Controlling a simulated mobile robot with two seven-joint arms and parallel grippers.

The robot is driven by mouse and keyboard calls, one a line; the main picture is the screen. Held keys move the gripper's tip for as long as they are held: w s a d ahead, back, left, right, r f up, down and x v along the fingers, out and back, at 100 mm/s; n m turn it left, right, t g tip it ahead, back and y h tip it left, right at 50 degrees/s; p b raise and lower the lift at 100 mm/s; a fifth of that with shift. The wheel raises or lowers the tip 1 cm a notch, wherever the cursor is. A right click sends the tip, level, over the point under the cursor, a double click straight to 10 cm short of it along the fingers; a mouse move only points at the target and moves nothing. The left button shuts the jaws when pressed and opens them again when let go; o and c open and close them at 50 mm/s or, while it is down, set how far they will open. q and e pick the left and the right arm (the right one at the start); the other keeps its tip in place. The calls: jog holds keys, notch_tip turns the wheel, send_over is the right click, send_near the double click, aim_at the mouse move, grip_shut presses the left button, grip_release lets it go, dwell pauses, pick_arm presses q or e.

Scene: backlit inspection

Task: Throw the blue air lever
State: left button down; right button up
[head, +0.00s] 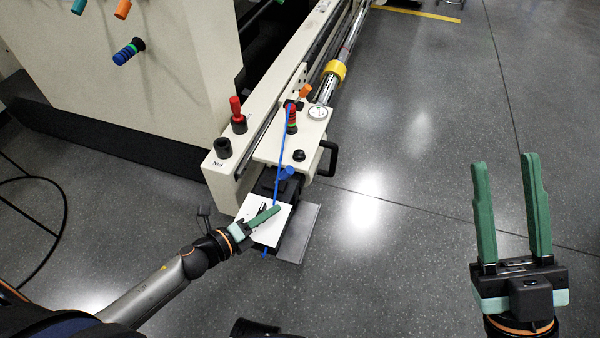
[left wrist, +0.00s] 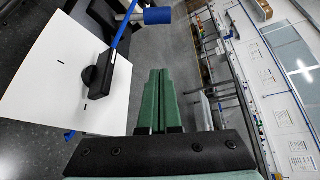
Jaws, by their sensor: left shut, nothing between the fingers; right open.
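A blue knob (head: 287,172) sits on a dark mount at the near end of the cream machine rail; a blue cylinder (left wrist: 157,16) at the top of the left wrist view looks like the same part. A thin blue line (head: 281,150) runs down to a white plate (head: 283,213), which also shows in the left wrist view (left wrist: 50,75). A black handle (left wrist: 100,77) stands on the plate. Which blue part is the lever I cannot tell for sure. My left gripper (head: 277,209) is shut and empty, over or beside the plate. My right gripper (head: 505,160) is open and empty, over the floor.
A red knob (head: 239,122) and a black knob (head: 223,147) stand on the cream rail (head: 220,165). A round gauge (head: 317,112) and a black loop handle (head: 328,158) are close by. A grey plate (head: 298,235) lies beside the white one. The floor to the right is clear.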

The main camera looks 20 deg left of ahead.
aim_at(282, 176)
pick_arm(q)
jog(key=shift+w+d+f+m, duration=0.15)
jog(key=shift+w+f+m, duration=0.05)
jog(key=shift+w+m, duration=0.25)
jog(key=b+x, duration=0.3)
jog(key=x, duration=0.7)
jog(key=shift+w+a+r+p, duration=0.1)
jog(key=shift+a+r+p, duration=0.1)
jog(key=shift+a+r, duration=0.3)
jog(key=shift+w+a+r+p, duration=0.1)
jog(key=shift+a+r+p, duration=0.15)
jog(key=shift+a, duration=0.4)
jog(key=shift+a+r+p, duration=0.15)
jog(key=shift+a+r, duration=0.25)
jog(key=shift+a, duration=0.2)
jog(key=shift+a+r+n+h+b, duration=0.1)
jog(key=shift+a+n+h+b, duration=0.05)
jog(key=shift+n+h+b, duration=0.2)
